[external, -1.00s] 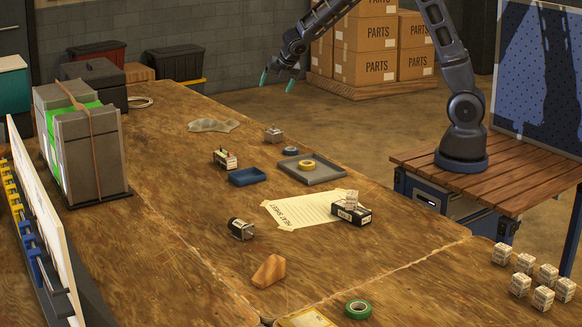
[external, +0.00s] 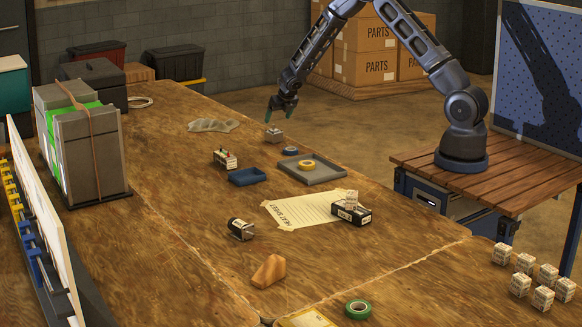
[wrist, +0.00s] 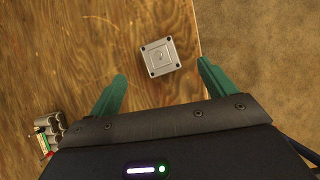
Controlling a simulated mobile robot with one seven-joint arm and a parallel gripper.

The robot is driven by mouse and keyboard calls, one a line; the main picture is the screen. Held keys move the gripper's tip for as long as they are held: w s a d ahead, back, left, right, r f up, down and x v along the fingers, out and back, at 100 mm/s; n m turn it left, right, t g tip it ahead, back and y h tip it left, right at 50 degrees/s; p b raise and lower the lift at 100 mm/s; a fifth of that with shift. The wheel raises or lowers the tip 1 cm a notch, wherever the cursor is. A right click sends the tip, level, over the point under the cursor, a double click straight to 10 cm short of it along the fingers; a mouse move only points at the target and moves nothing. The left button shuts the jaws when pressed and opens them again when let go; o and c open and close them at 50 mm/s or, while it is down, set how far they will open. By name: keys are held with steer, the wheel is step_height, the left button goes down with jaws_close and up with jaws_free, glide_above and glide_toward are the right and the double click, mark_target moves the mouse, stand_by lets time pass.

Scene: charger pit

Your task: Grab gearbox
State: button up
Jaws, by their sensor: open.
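The gearbox (external: 274,136) is a small silver-grey block on the wooden table, near its far right edge. In the wrist view the gearbox (wrist: 160,57) shows as a square plate with dark corner holes and a round centre. My gripper (external: 282,110) is above the gearbox in the external view, pointing down. In the wrist view my gripper (wrist: 163,85) has its two green fingers spread wide and empty. The gearbox lies between the finger lines, a little beyond the tips. No contact shows.
The table edge (wrist: 196,35) runs close to the gearbox's right, with floor beyond. A crumpled cloth (external: 212,126) lies to the left.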

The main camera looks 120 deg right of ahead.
mark_target(272, 130)
steer(key=shift+x, duration=4.4)
steer(key=shift+w+d+r, duration=0.1)
steer(key=shift+w+d, duration=0.05)
steer(key=shift+w, duration=0.05)
steer(key=c, duration=1.5)
